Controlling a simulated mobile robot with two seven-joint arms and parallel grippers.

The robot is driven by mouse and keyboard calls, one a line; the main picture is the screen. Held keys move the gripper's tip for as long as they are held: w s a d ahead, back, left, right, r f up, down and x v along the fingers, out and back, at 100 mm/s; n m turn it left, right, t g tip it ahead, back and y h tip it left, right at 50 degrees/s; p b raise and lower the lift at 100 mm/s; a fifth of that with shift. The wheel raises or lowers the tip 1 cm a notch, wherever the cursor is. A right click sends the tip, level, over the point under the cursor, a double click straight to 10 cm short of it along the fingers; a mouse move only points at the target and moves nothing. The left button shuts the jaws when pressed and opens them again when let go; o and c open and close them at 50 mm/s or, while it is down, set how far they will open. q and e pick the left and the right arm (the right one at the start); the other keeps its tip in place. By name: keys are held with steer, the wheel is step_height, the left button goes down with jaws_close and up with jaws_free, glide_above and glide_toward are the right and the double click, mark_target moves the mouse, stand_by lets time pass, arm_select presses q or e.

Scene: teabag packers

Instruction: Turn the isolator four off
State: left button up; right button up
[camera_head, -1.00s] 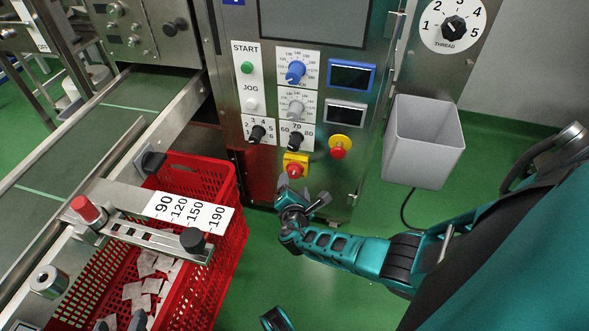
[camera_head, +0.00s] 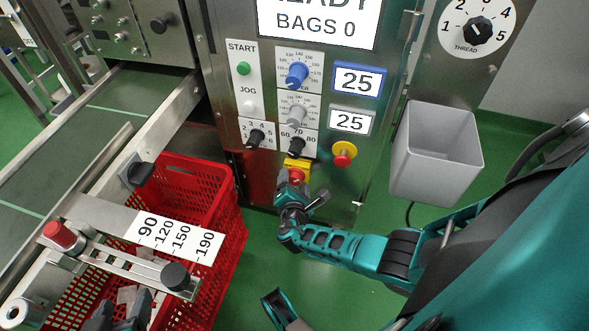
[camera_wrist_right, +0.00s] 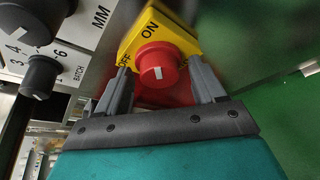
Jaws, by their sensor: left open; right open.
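The isolator is a red rotary knob on a yellow plate (camera_head: 297,164) low on the steel machine panel; no number four is readable on it. In the right wrist view, the red knob (camera_wrist_right: 158,62) has a small white mark, with ON above it and OFF to its left. My right gripper (camera_head: 293,187) is at the knob; in the right wrist view its open fingers (camera_wrist_right: 160,76) stand on either side of it. Contact cannot be told. My left gripper (camera_head: 122,314) is open at the bottom left, over the red crate and partly cut off.
A red-and-yellow push button (camera_head: 343,154) is right of the isolator. Black dials (camera_head: 256,138) sit above it to the left. A grey bin (camera_head: 434,150) hangs at right. The red crate (camera_head: 228,215) and conveyor (camera_head: 70,130) are at left. Green floor is open below.

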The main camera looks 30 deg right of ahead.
steer(key=c, duration=1.1)
steer(key=shift+o, duration=0.2)
steer(key=shift+d, duration=0.1)
stand_by(0.8)
steer(key=o, duration=1.1)
steer(key=shift+c, duration=0.2)
